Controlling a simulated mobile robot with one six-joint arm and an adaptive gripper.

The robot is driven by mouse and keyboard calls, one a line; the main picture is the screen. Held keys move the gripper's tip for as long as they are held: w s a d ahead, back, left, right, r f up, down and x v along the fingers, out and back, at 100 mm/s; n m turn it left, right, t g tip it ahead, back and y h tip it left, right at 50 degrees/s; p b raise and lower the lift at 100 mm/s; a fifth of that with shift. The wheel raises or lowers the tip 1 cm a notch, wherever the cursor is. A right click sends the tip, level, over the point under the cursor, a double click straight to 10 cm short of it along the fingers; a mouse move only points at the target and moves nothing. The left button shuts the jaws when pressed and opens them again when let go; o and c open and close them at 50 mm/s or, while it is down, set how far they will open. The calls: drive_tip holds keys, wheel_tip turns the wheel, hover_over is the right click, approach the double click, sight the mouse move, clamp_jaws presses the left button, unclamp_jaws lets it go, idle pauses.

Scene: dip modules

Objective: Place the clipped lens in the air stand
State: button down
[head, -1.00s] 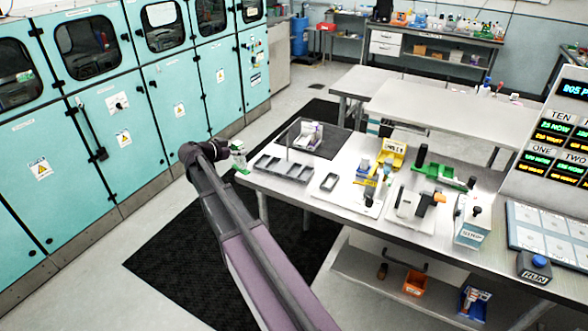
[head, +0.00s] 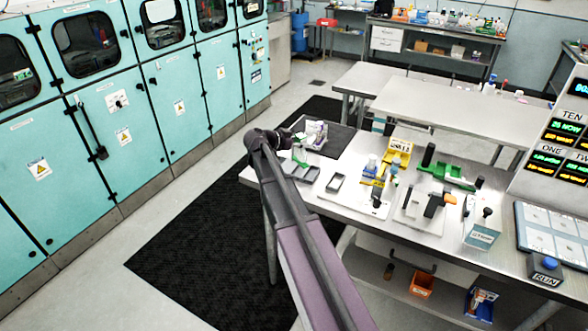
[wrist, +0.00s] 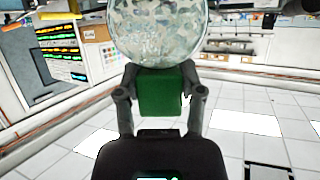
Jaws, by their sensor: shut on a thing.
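In the wrist view my gripper (wrist: 162,92) is shut on the green clip (wrist: 161,94) of the clipped lens. The round, clear, mottled lens (wrist: 157,32) stands beyond the fingers and is cut off by the top edge. In the head view my gripper (head: 291,141) is over the left end of the steel table, with the green clip (head: 300,157) hanging by it. The lens is too small to make out there. I cannot tell which fixture is the air stand.
A clear-walled tray (head: 314,146) with white and purple items is just behind my gripper. A grey slotted tray (head: 303,174) and a small grey tray (head: 336,183) lie close by. Yellow (head: 398,153) and green (head: 447,175) fixtures stand farther right.

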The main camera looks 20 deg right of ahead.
drive_tip(key=shift+d+f, duration=0.1)
drive_tip(key=shift+a, duration=0.25)
drive_tip(key=shift+a+f+b, duration=0.3)
drive_tip(key=shift+a, duration=0.05)
drive_tip(key=s+a+f+n+t+y+b, duration=0.1)
drive_tip(key=a+f+n+t+b, duration=0.1)
drive_tip(key=a+f+b, duration=0.2)
drive_tip(key=s+a+f+n+t+y+b, duration=0.1)
drive_tip(key=a+f+b, duration=0.4)
drive_tip(key=a, duration=0.5)
drive_tip(key=shift+a+n+t, duration=0.25)
drive_tip(key=shift+n+t, duration=0.65)
drive_tip(key=shift+t, duration=0.3)
drive_tip(key=shift+d, duration=0.15)
